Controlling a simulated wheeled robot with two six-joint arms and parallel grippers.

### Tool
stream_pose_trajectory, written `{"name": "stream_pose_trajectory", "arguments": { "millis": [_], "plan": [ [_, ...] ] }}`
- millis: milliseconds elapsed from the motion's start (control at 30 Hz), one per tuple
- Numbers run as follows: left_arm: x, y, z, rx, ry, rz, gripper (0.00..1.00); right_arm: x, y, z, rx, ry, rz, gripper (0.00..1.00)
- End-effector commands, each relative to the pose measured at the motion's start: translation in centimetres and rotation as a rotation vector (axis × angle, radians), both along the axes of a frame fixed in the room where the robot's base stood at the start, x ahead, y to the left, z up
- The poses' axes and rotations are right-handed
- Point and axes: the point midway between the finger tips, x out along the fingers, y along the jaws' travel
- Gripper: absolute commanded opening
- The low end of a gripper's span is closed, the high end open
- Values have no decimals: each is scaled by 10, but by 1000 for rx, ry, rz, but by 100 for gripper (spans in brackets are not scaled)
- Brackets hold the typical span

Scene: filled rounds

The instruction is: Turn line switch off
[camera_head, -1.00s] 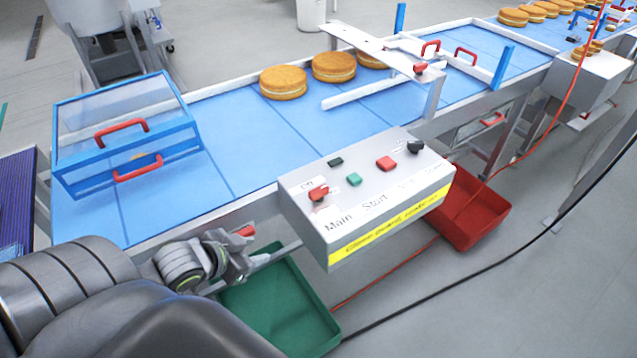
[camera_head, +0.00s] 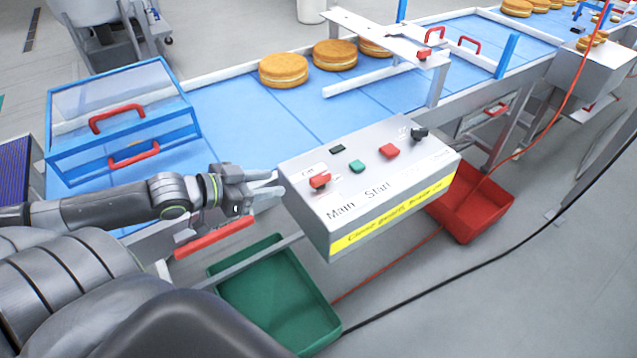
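A grey control box (camera_head: 310,210) with a yellow warning strip stands at the conveyor's front side. On its sloped top are a red rotary switch (camera_head: 320,181) above the word "Main", a green button (camera_head: 357,166), a red button (camera_head: 389,151) and a black knob (camera_head: 419,134). A small label behind the red switch is too small to read surely. My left gripper (camera_head: 280,183) is just left of the box, its fingers apart and empty, pointing at the box's left edge. It is short of the red switch. My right gripper is not in view.
The blue conveyor (camera_head: 235,115) carries several filled rounds (camera_head: 284,70). A blue-framed clear guard (camera_head: 125,105) with red handles is at the left. A red bar (camera_head: 215,238) lies below my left forearm. A green bin (camera_head: 275,300) and a red bin (camera_head: 470,205) stand below.

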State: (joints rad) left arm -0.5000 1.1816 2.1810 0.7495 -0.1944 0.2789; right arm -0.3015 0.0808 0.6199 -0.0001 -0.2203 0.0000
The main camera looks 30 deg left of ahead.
Motion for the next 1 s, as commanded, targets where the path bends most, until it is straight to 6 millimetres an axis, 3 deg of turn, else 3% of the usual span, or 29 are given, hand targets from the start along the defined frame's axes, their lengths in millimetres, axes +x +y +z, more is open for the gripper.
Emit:
{"name": "stream_pose_trajectory", "arguments": {
  "millis": [100,400,1000],
  "plan": [
    [16,-6,-11,-2,-7,2,40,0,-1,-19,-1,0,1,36],
    [49,-21,-23,-6,-5,-2,40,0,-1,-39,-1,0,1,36],
    [110,-46,-49,-3,-2,2,40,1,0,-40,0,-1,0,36]
  ]
}}
